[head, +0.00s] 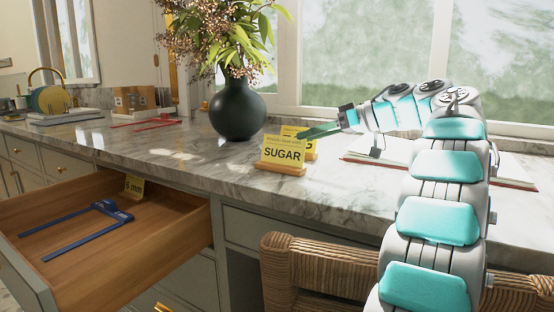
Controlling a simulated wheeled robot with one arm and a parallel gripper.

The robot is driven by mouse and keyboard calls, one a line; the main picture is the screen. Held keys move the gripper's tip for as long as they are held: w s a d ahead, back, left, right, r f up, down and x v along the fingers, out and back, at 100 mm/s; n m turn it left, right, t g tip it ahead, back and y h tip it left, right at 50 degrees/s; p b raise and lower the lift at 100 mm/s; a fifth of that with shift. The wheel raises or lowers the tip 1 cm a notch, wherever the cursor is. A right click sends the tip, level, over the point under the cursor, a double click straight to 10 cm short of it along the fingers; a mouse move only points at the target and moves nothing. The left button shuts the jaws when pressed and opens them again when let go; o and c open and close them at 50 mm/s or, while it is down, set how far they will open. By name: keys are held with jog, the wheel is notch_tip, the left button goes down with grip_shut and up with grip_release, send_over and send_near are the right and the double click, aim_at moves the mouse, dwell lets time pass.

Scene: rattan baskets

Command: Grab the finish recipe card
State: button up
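A yellow card marked "SUGAR" (283,152) stands upright in a small wooden holder on the marble counter. Small print above that word is too small to read. A second yellow card (290,130) stands just behind it, mostly hidden, and its wording cannot be read. No card legibly says "finish". My gripper (312,131) reaches in from the right.
A dark vase (238,110) with leafy stems stands behind the cards. An open book (385,153) lies beneath my arm. A wicker chair (320,272) stands in front of the counter.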

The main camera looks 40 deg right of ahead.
aim_at(285, 140)
jog(key=shift+a+x, duration=0.25)
jog(key=shift+x, duration=1.2)
jog(key=b+x, duration=0.1)
jog(key=x, duration=0.2)
jog(key=shift+s+a+f+b, duration=0.15)
jog(key=shift+s+b, duration=0.05)
jog(key=shift+b, duration=0.1)
jog(key=shift+w+a+b, duration=0.3)
jog(key=shift+w+b, duration=0.1)
jog(key=shift+w, duration=0.15)
jog(key=shift+c, duration=0.4)
grip_shut()
